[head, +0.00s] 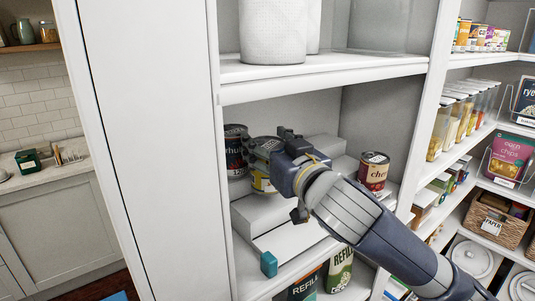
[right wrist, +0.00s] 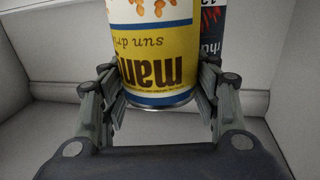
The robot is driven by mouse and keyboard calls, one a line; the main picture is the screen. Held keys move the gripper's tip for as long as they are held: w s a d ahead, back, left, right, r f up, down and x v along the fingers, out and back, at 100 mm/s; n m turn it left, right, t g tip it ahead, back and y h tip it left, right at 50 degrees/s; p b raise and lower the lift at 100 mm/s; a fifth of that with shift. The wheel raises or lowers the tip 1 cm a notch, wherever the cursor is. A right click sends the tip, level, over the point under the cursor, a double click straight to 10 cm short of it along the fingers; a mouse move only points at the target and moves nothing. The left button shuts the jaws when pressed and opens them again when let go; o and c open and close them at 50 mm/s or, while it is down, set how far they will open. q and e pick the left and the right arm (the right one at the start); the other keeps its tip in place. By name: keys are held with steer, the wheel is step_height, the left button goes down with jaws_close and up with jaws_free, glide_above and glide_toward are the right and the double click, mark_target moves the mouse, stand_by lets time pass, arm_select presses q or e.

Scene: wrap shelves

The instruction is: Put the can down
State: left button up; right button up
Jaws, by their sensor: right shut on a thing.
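The can (head: 262,182) is yellow with a blue and white band, and it is in the stepped shelf compartment. My right gripper (head: 270,150) reaches in from the lower right and is shut around the can, hiding much of it in the head view. In the right wrist view the can (right wrist: 155,60) sits between the two fingers, its lettering upside down. The can is at the left part of the white step riser (head: 265,213); I cannot tell whether its base touches the step. My left gripper is not in view.
A dark can (head: 235,150) stands just left of the held can. A red-brown can (head: 374,172) stands at the right of the riser. A teal block (head: 268,264) is at the shelf's front edge. The upper shelf (head: 320,70) is overhead.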

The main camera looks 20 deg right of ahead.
mark_target(261, 184)
steer(key=shift+s+f+p, duration=0.2)
steer(key=shift+f+p, duration=0.15)
steer(key=shift+f, duration=1.15)
steer(key=shift+w+f, duration=0.1)
steer(key=shift+f, duration=0.15)
steer(key=o, duration=1.3)
